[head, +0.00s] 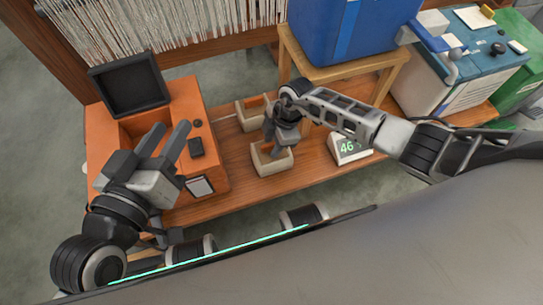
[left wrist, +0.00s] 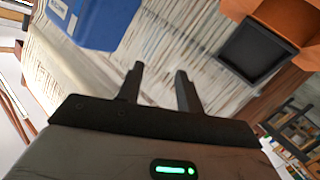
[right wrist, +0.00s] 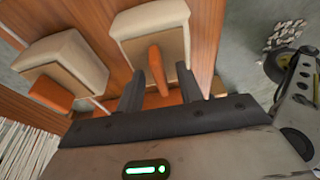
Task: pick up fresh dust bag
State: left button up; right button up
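No thing is clearly marked as the fresh dust bag. Two cream box-shaped things stand on the wooden bench, a rear one (head: 246,122) and a front one (head: 273,166). In the right wrist view, two cream pieces (right wrist: 150,20) (right wrist: 62,55) each show an orange part. My right gripper (right wrist: 161,70) is open above them; one orange part (right wrist: 158,68) shows between its fingers, but I cannot tell whether they touch. In the head view my right gripper (head: 272,140) partly hides the front cream box. My left gripper (head: 165,135) is open and empty above the orange unit.
The orange unit (head: 182,100) with a raised black lid (head: 130,84) stands at the left. A display reading 46 (head: 349,148) is right of the cream boxes. A blue container (head: 345,30) sits on a wooden stand (head: 335,70). Teal-topped and green boxes fill the right.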

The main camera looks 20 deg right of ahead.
jog(key=shift+f, duration=0.1)
jog(key=shift+c, duration=0.3)
grip_shut()
